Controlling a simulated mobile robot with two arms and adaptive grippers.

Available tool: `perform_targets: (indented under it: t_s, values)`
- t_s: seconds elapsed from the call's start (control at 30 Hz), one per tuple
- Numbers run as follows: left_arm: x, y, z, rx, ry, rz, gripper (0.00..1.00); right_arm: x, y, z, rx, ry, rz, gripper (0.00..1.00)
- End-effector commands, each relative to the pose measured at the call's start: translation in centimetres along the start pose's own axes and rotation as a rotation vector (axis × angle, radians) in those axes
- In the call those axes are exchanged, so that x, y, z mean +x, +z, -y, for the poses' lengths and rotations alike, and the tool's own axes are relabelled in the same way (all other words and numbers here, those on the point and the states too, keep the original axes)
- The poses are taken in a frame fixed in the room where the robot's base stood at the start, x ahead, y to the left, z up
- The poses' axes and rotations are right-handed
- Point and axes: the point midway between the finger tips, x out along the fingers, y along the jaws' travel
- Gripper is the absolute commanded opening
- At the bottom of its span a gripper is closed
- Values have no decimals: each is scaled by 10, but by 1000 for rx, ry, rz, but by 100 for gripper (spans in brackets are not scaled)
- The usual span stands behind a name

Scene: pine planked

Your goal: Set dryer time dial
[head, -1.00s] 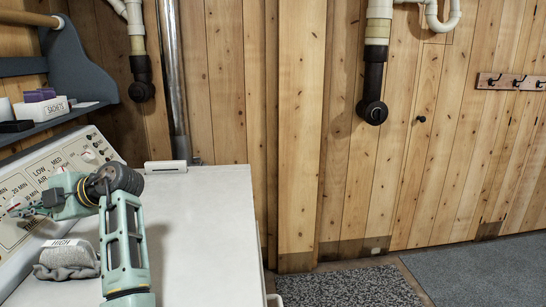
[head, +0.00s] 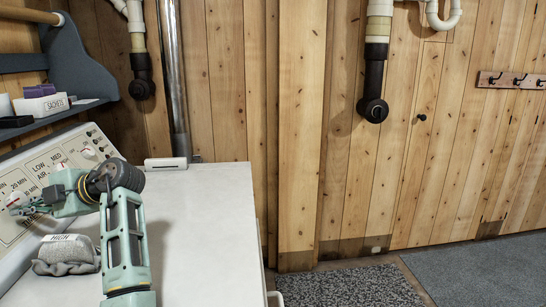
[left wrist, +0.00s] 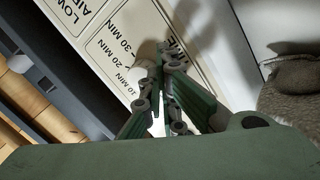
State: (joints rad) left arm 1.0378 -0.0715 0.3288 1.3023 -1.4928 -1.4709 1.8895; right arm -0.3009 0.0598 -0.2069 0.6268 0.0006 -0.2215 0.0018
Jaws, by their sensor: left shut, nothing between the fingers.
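The dryer's sloped control panel (head: 53,167) is at the left in the head view, with printed labels for 20 and 30 minutes, LOW, AIR and MED. My left gripper (head: 17,203) is shut, with its fingertips over the minute section of the panel. In the left wrist view the shut fingertips (left wrist: 158,55) are in front of the 10, 20 and 30 MIN markings. A pale rounded dial (left wrist: 128,76) shows partly behind the fingers. Contact with it and its pointer's setting cannot be told. My right gripper is out of view.
A second knob (head: 88,152) is at the panel's far end. A shelf (head: 70,113) with a sachets box stands above. The dryer top's right side is clear.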

Motion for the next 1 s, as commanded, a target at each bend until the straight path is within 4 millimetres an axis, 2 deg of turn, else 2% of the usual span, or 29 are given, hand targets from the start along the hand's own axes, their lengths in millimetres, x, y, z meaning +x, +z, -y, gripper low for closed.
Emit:
perform_targets:
  t_s: [0.17, 0.5, 0.87, 1.0]
  values:
    - [-12, 1, 0, 6, -3, -3, 0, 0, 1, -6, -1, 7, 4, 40]
    - [-52, 0, -13, 3, 1, -2, 0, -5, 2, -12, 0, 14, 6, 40]
    - [-58, 0, -15, 2, 1, -3, 0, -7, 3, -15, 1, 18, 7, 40]
    - [-64, -10, -33, 1, 2, -3, 0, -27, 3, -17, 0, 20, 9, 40]
